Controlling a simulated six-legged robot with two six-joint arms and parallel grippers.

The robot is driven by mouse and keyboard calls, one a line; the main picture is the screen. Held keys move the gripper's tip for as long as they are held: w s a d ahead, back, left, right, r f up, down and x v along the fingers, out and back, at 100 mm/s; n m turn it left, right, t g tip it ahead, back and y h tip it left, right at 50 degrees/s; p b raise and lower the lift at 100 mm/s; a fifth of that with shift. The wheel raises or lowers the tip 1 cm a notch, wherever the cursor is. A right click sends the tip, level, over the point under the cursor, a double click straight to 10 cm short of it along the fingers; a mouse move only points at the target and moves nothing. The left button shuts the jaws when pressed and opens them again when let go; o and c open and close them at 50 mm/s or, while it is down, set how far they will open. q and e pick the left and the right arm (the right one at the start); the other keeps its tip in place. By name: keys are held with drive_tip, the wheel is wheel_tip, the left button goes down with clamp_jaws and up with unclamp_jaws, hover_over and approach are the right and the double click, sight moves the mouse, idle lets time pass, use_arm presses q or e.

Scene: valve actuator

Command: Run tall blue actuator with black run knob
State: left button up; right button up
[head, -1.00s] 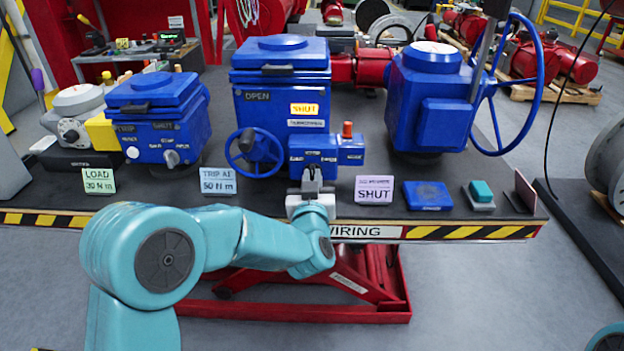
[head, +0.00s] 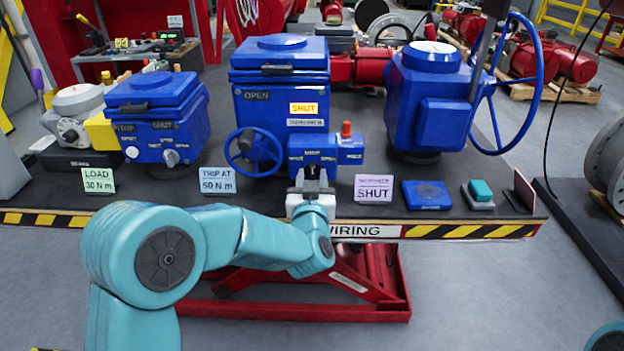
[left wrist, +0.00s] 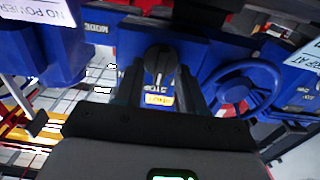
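The tall blue actuator (head: 280,100) stands at the middle of the bench in the head view, with a blue handwheel (head: 254,152) and a small control box (head: 313,150) on its front. In the left wrist view the black knob (left wrist: 160,60) on the box faces me, its grip bar upright, above a yellow label. My left gripper (head: 311,185) is close in front of the box. It also shows in the left wrist view (left wrist: 160,88), its fingers apart on either side of the knob; contact cannot be told. The knob is hidden in the head view. My right gripper is out of view.
A shorter blue actuator (head: 155,120) stands to the left, and one with a large handwheel (head: 430,100) to the right. A "SHUT" card (head: 374,188), a blue plate (head: 427,195) and a teal block (head: 481,190) are along the front edge.

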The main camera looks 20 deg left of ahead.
use_arm(q)
drive_tip(key=b+v, duration=0.1)
drive_tip(key=v, duration=1.5)
drive_tip(key=shift+s, duration=0.15)
